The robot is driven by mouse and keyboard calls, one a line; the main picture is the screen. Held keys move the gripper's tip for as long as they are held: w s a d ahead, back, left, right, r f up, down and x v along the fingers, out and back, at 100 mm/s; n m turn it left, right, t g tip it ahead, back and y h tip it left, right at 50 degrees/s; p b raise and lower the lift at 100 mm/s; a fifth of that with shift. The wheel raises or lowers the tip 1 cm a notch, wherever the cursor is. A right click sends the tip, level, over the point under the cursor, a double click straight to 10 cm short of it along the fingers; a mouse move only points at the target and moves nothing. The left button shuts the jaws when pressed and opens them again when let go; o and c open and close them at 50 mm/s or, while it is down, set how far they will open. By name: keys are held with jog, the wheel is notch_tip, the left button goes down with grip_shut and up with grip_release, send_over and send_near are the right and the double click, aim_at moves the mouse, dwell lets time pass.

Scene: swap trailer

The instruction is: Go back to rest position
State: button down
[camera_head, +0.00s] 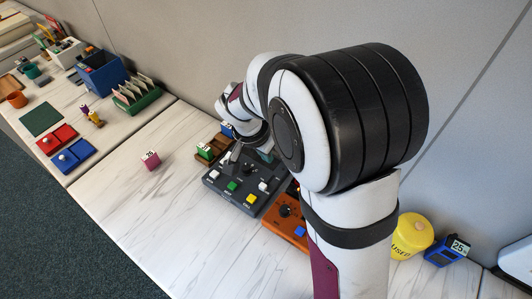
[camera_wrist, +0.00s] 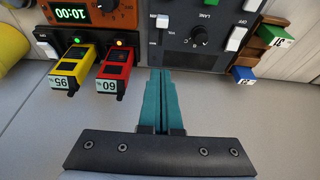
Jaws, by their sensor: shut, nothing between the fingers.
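My gripper (camera_wrist: 161,100) shows in the wrist view with its two teal fingers pressed together and nothing between them. Its tips are near the edge of a dark grey control panel (camera_wrist: 215,20); I cannot tell whether they touch it. In the head view my arm reaches over the back of the table to this panel (camera_head: 215,181). The arm covers part of the panel and most of the fingers.
Beside the panel is an orange device (camera_head: 274,238). A yellow module (camera_wrist: 74,67) and a red module (camera_wrist: 116,66) are near the fingers.

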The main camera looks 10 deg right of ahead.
dwell(0.3)
jog(key=s+r+n+g+y, duration=0.1)
jog(key=s+r+y, duration=0.1)
jog(key=s, duration=1.1)
jog(key=s+r+n+g+y, duration=0.1)
jog(key=s+r, duration=0.4)
jog(key=s, duration=0.8)
jog(key=shift+s+a+r+n+g+y, duration=0.25)
jog(key=shift+a+n+g+y, duration=0.15)
jog(key=shift+n+y, duration=0.3)
